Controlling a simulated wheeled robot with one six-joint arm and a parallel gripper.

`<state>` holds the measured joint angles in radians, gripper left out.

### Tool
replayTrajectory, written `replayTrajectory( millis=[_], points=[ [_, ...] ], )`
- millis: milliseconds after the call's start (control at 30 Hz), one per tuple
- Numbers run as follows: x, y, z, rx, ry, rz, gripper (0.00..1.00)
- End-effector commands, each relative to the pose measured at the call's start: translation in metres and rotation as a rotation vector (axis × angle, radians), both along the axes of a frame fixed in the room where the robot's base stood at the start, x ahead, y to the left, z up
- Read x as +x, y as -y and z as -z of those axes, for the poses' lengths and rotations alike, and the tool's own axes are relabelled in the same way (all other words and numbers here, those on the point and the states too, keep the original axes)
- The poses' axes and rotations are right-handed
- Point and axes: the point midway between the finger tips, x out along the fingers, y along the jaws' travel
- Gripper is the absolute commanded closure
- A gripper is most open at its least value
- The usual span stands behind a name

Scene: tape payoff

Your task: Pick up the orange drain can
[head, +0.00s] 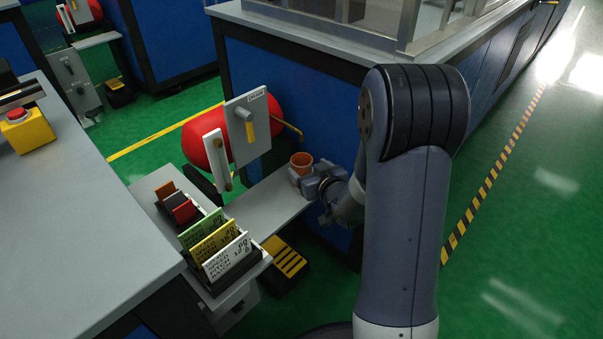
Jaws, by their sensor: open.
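The orange drain can (302,160) stands upright near the far right end of a narrow light-grey shelf (262,199), below a bent spout pipe. My gripper (303,175) is at the can, reaching in from the right. Its fingers lie around or just in front of the can's lower part, which they partly hide. The jaws are open. I cannot tell whether a finger touches the can.
A red tank (207,140) with a grey valve plate (249,130) and yellow handle stands behind the shelf. A rack of labelled cards (221,245) stands at the shelf's near left. A blue cabinet (290,100) rises behind the can. Green floor (510,230) is clear at right.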

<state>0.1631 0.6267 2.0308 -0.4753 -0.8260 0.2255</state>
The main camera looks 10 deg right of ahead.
Motion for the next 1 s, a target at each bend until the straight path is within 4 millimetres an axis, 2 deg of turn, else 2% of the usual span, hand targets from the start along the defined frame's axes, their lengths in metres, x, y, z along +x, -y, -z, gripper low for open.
replayTrajectory(
  millis=[300,433,667,1000],
  points=[
    [0.04,-0.011,0.012,-0.001,0.0,0.0,0.24],
    [0.047,-0.012,0.012,-0.001,0.001,0.001,0.24],
    [0.048,-0.012,0.012,0.0,0.0,0.001,0.25],
    [0.047,-0.012,0.012,-0.001,0.0,0.001,0.53]
  ],
)
